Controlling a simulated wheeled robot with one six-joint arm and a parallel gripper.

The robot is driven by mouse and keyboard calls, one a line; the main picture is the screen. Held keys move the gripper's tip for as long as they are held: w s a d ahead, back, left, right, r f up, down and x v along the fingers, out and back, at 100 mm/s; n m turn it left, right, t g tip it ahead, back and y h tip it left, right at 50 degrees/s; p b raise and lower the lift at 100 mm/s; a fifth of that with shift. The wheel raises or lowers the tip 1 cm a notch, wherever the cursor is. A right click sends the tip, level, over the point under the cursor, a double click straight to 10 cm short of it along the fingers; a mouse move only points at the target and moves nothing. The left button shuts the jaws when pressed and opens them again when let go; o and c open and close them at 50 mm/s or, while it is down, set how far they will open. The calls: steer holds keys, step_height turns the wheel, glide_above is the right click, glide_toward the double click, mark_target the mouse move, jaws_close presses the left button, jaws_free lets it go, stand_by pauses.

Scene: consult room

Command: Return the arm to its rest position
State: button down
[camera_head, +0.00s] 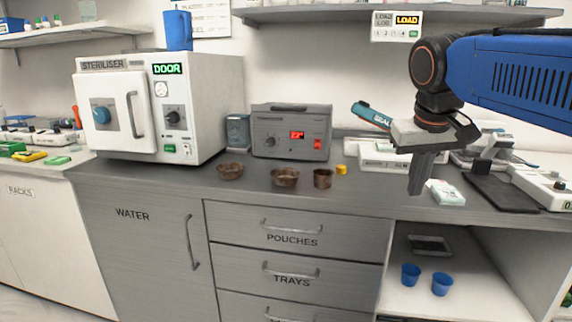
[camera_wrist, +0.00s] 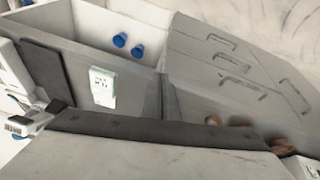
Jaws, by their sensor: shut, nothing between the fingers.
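My gripper (camera_head: 418,186) hangs down from my blue and black arm at the right of the head view, its grey fingers together and empty. It appears in front of the counter, with the sealer partly hidden behind it. Whether it touches anything cannot be seen, but it seems to be above the counter. In the wrist view a white pouch packet (camera_wrist: 102,88) lies on the counter, and the same packet shows right of my gripper in the head view (camera_head: 446,192).
A steriliser (camera_head: 140,110) with its door shut stands left on the counter. Brown bowls (camera_head: 285,177) and a brown cup (camera_head: 323,178) sit near the front. Blue cups (camera_head: 442,284) stand on the shelf below.

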steer(key=s+d+f, duration=0.1)
steer(key=s+f, duration=0.7)
steer(key=f, duration=0.4)
steer(key=s+f+t+y, duration=0.1)
steer(key=s+f, duration=0.8)
steer(key=f, duration=0.2)
steer(key=shift+d+f, duration=0.35)
